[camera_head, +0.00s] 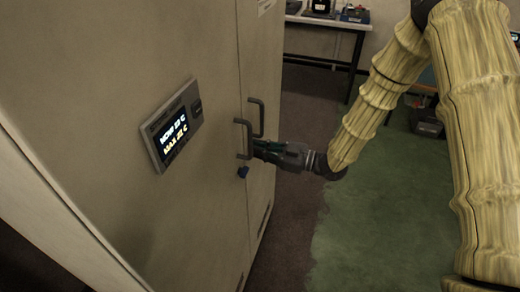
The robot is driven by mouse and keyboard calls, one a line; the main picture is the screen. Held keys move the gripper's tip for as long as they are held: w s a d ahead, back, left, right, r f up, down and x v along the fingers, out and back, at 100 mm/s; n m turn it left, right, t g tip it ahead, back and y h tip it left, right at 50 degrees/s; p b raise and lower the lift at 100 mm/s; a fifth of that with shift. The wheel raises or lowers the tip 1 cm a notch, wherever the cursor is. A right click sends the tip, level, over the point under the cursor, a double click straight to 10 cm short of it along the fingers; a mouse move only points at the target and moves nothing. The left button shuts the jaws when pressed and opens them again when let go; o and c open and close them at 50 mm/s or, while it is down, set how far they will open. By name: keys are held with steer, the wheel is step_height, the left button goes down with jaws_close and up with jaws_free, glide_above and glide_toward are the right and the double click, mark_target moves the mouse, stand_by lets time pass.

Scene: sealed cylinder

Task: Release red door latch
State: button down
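No red latch shows in this view. A beige cabinet (120,60) fills the left side, with two dark door handles side by side, a nearer one (241,124) and a farther one (261,112).
A display panel (172,127) with lit text is on the cabinet's near door. A table (335,24) with items stands against the back wall. My padded arm covers the right side.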

steer(key=shift+w+m+p, duration=0.15)
steer(key=shift+m+p, duration=0.2)
steer(key=shift+m, duration=1.15)
steer(key=c, duration=1.5)
jaws_free()
steer(key=v, duration=1.2)
steer(key=shift+d, duration=0.1)
